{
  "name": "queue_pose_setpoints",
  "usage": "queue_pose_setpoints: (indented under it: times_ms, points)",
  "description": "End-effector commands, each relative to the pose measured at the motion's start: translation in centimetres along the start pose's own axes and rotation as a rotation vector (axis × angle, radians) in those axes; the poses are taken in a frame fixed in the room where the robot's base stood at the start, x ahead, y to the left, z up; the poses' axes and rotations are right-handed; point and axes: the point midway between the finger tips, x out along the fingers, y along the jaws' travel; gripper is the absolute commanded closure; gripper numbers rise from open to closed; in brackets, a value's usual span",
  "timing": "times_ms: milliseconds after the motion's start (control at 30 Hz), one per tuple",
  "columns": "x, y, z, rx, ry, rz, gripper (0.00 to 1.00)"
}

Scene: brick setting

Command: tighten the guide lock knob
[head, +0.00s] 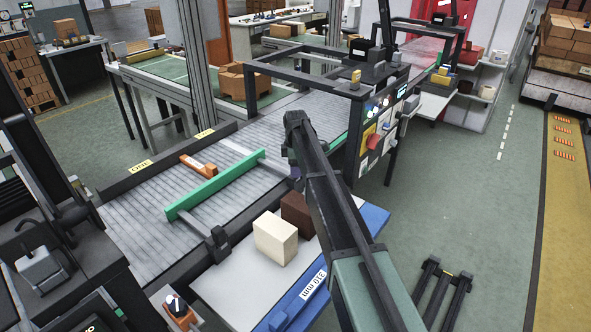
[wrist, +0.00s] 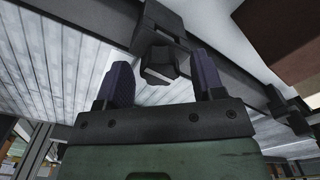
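In the wrist view, a black faceted knob (wrist: 160,66) on a dark bracket (wrist: 161,22) lies between the two purple-grey fingers of my gripper (wrist: 160,62). The fingers are apart, with a visible gap on each side of the knob. I cannot tell its depth relative to the fingertips. In the head view, my gripper (head: 293,172) is at the conveyor's near rail, past the right end of the green guide bar (head: 215,186). My arm hides the knob there. Another dark clamp (head: 218,241) sits on the near rail, with a rod towards the guide bar.
A cream box (head: 275,239) and a brown box (head: 297,214) stand on the white side table (head: 240,282) close to my arm. An orange part (head: 198,165) lies on the conveyor (head: 150,215). A panel with buttons (head: 378,130) stands right of the gripper.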

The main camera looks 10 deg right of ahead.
Motion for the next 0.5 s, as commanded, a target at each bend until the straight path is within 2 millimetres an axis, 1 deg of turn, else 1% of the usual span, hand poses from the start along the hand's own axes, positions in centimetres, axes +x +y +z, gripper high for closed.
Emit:
queue_pose_setpoints:
  times_ms: [33,200,300,500]
  points:
    - [-0.03,0.0,0.0,0.0,0.0,0.0,0.46]
    - [-0.02,0.0,0.0,0.0,0.0,0.0,0.72]
    - [-0.02,0.0,0.0,0.0,0.0,0.0,0.85]
    - [-0.02,0.0,0.0,0.012,0.0,0.0,0.85]
